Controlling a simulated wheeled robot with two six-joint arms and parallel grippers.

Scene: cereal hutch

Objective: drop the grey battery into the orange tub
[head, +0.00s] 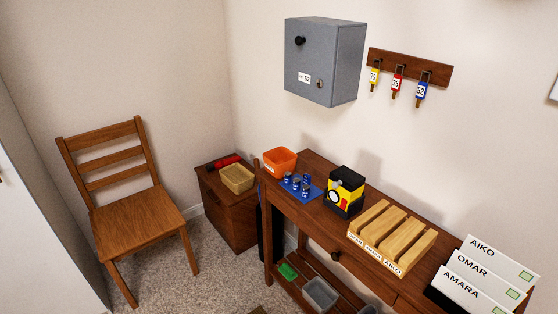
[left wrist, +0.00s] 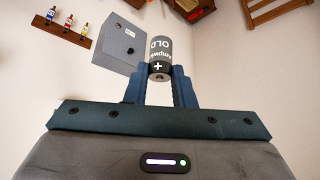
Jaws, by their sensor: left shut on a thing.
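The grey battery (left wrist: 160,50), a cylinder with "OLD" and a plus sign on it, is held between the fingers of my left gripper (left wrist: 158,80) in the left wrist view. The fingers are shut on its sides, and nothing else touches it there. The orange tub (head: 280,161) stands at the far left end of the wooden desk in the head view. Its inside is only partly visible. Neither of my grippers shows in the head view, and my right gripper shows in no view.
A blue mat (head: 301,190) with several blue cylinders lies beside the tub. A yellow and black device (head: 345,188) and a wooden rack (head: 392,238) stand farther right. A tan basket (head: 237,178) sits on a low cabinet. A grey wall box (head: 322,62) hangs above the desk.

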